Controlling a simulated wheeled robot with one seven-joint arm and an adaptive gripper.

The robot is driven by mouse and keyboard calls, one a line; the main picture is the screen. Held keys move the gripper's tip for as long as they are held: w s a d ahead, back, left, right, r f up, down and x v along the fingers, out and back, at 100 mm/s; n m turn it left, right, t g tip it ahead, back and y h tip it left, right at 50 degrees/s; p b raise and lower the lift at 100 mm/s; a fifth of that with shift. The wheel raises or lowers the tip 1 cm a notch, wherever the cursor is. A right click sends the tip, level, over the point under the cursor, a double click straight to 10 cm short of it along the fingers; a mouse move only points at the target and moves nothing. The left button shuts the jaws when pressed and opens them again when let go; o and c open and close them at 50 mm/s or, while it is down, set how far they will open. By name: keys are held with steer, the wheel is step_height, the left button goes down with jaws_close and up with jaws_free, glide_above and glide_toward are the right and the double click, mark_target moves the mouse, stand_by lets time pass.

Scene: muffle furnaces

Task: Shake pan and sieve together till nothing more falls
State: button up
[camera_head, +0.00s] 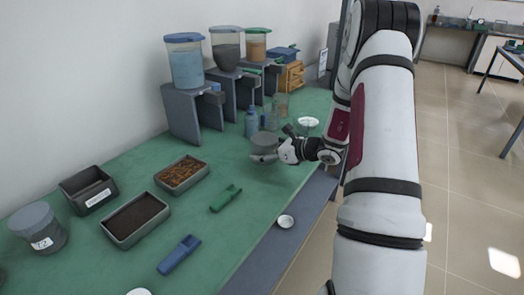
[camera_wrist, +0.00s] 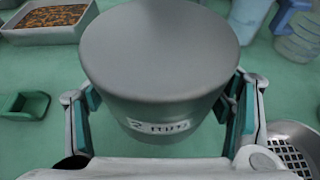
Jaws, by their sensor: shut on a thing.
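My gripper (camera_wrist: 163,115) is shut around a grey round vessel (camera_wrist: 160,50), with a finger on each side. The vessel has a smooth, closed top and a white label on its front, too blurred to read fully. In the head view the same vessel (camera_head: 265,142) is at my gripper (camera_head: 274,153), over the green bench; I cannot tell whether it touches the bench. A shiny perforated metal piece, like a sieve (camera_wrist: 292,150), shows at the lower right of the wrist view, apart from the vessel. I cannot make out a pan or any falling material.
The bench (camera_head: 90,262) holds a tray of orange-brown bits (camera_head: 182,173), a dark-filled tray (camera_head: 135,219), a green scoop (camera_head: 225,199) and a blue scoop (camera_head: 179,255). Several dispensers (camera_head: 186,62) line the wall. A blue bottle (camera_head: 251,124) stands behind the vessel.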

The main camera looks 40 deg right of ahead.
steer(key=shift+d, duration=0.2)
steer(key=shift+a+b, duration=0.55)
steer(key=shift+a, duration=0.75)
steer(key=shift+d, duration=1.25)
